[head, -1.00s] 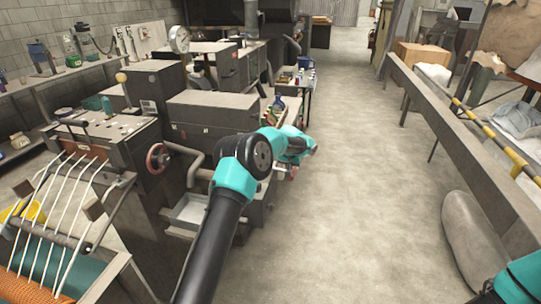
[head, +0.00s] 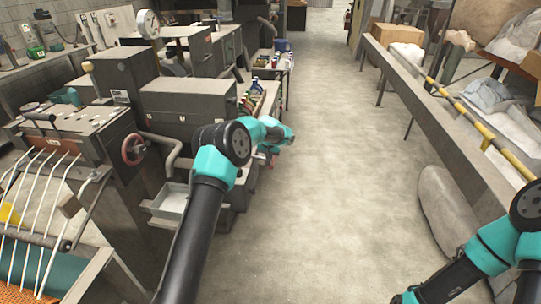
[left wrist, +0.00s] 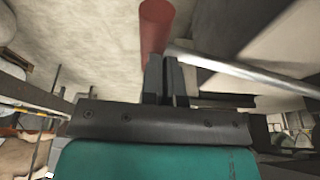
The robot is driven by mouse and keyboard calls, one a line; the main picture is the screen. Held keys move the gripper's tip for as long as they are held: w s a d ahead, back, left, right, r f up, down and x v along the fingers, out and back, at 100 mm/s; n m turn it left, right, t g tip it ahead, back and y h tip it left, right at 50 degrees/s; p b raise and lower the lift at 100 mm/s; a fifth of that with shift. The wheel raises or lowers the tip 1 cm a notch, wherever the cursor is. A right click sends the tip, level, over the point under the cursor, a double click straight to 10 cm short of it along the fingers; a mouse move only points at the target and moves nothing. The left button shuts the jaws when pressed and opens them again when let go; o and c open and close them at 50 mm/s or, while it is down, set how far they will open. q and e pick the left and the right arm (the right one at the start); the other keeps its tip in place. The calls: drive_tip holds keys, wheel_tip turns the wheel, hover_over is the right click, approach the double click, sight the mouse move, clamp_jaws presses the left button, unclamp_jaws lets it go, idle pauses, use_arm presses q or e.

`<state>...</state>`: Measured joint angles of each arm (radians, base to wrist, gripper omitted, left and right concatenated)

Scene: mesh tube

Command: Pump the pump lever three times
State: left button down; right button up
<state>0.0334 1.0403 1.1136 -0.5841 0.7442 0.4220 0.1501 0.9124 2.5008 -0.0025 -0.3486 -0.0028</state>
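My left arm reaches forward over the floor beside the machines, and its gripper (head: 267,157) is small and partly hidden by the wrist in the head view. In the left wrist view two dark fingers (left wrist: 165,58) stand close together. A red cylindrical handle (left wrist: 156,25) lies just beyond their tips, with its near end by the left finger. A grey metal rod (left wrist: 235,68) runs off to the right from near the fingertips. I cannot tell whether the fingers touch the handle or grip the rod. My right arm shows at the lower right, with its gripper out of view.
Grey machines (head: 190,105) with a red handwheel (head: 133,148) line the left side. A grey tray (head: 172,200) sits below them. Several bottles (head: 250,98) stand behind the left arm. A long metal beam (head: 450,130) runs along the right. The concrete floor between is clear.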

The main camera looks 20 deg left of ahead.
use_arm(q)
drive_tip(key=w+d+v, duration=0.1)
drive_tip(key=d+v, duration=0.1)
drive_tip(key=v, duration=1.9)
drive_tip(key=shift+d+r, duration=0.2)
drive_tip(key=shift+r, duration=0.2)
drive_tip(key=shift+f, duration=0.1)
drive_tip(key=s+d+f+g+h, duration=0.1)
drive_tip(key=s+d+f, duration=0.1)
drive_tip(key=s+f, duration=0.5)
drive_tip(key=s+d+f+m+h, duration=0.1)
drive_tip(key=s+f, duration=0.1)
drive_tip(key=f, duration=0.8)
drive_tip(key=s+d+f+g+h, duration=0.1)
drive_tip(key=s+d+f, duration=0.1)
drive_tip(key=s+f, duration=0.9)
drive_tip(key=s, duration=0.5)
drive_tip(key=s+f+n+h, duration=0.1)
drive_tip(key=s+f, duration=0.4)
drive_tip(key=s, duration=0.4)
drive_tip(key=s+f, duration=0.5)
drive_tip(key=s, duration=0.5)
drive_tip(key=shift+d+f+g+h, duration=0.15)
drive_tip(key=shift+d+g+h, duration=0.15)
drive_tip(key=shift+d, duration=0.2)
